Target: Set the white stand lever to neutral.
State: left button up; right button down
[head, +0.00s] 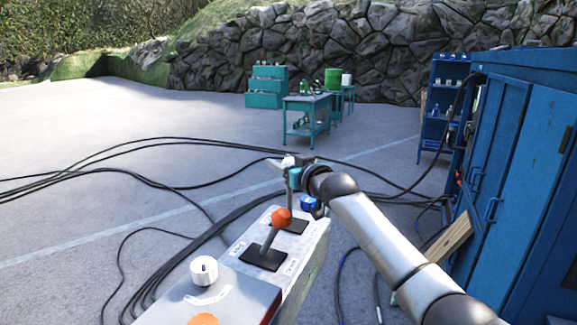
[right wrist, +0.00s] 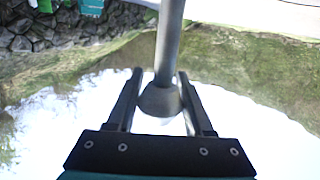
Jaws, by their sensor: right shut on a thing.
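The white stand (head: 308,262) runs across the lower middle of the head view. Its far lever (head: 290,203) rises from a black plate and looks close to upright. My right gripper (head: 290,168) is at the top of this lever and largely hides its knob. In the right wrist view, the lever's pale grey shaft (right wrist: 170,45) ends in a rounded knob (right wrist: 159,101). My right gripper (right wrist: 159,74) is shut on it, one finger on each side. A nearer lever with an orange knob (head: 281,218) leans right on its own black plate. My left gripper is not in view.
A white dial (head: 204,270) and part of an orange button (head: 204,319) sit on the stand's near end. Black cables (head: 150,178) lie across the ground at left. A blue cabinet (head: 508,160) stands close on the right. Teal tables (head: 307,104) are far back.

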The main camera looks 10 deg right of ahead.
jog(key=shift+s+a+f, duration=0.1)
jog(key=shift+f, duration=0.55)
jog(key=c, duration=0.8)
grip_release()
jog(key=o, duration=0.5)
jog(key=shift+r, duration=0.25)
jog(key=shift+d, duration=0.2)
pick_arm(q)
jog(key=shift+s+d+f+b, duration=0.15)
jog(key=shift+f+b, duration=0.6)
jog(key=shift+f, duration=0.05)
pick_arm(e)
jog(key=v, duration=1.5)
jog(key=shift+s+r, duration=0.1)
jog(key=shift+s, duration=0.05)
